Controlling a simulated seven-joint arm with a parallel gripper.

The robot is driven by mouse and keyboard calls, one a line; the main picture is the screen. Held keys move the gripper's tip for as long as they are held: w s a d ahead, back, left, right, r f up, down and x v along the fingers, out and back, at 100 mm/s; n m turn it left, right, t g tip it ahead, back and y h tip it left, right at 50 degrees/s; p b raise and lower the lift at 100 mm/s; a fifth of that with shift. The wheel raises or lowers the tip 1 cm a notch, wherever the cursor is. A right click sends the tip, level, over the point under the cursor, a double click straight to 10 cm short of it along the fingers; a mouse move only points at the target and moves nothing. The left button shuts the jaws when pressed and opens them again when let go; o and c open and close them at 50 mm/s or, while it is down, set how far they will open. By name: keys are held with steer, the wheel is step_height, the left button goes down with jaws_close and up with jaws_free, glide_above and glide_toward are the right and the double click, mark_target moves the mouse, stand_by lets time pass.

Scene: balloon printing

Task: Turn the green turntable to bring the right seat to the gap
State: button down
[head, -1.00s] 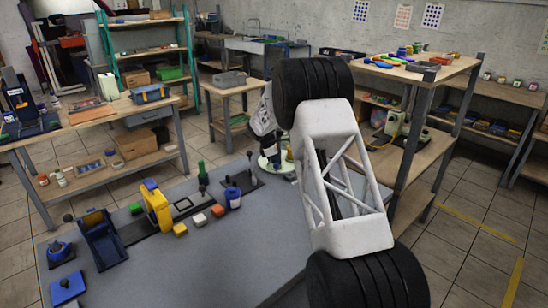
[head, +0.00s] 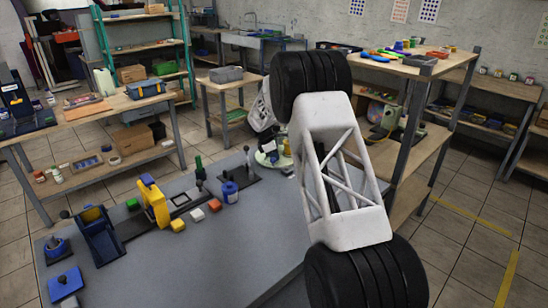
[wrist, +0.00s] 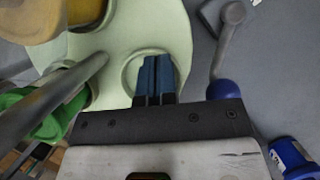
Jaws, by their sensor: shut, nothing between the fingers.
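The pale green turntable (wrist: 185,35) fills the upper left of the wrist view. In the head view its edge (head: 262,158) shows at the back of the grey table, partly hidden by my arm. My gripper (wrist: 151,62) is shut and empty, its blue fingertips over a round ringed seat (wrist: 131,70). Whether they touch the plate I cannot tell. A yellow piece (wrist: 82,18) and a green piece (wrist: 70,112) stand on or over other parts of the turntable. In the head view my arm hides the gripper.
A blue-and-white container (wrist: 292,157) is at lower right. On the grey table (head: 215,255), a yellow frame (head: 155,203) and several small blocks stand left; the front is clear.

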mark_target(287, 161)
steer(key=shift+d+n, duration=0.4)
steer(key=shift+n, duration=0.2)
steer(key=n, duration=0.1)
steer(key=n+t, duration=0.1)
steer(key=shift+d+n+y, duration=0.4)
steer(key=shift+d, duration=0.4)
steer(key=shift+w+d, duration=0.35)
steer(key=shift+d, duration=0.45)
steer(key=shift+w+d+f, duration=0.1)
steer(key=shift+d, duration=0.1)
stand_by(0.3)
steer(key=v, duration=1)
steer(key=shift+s, duration=0.35)
steer(key=shift+d, duration=0.15)
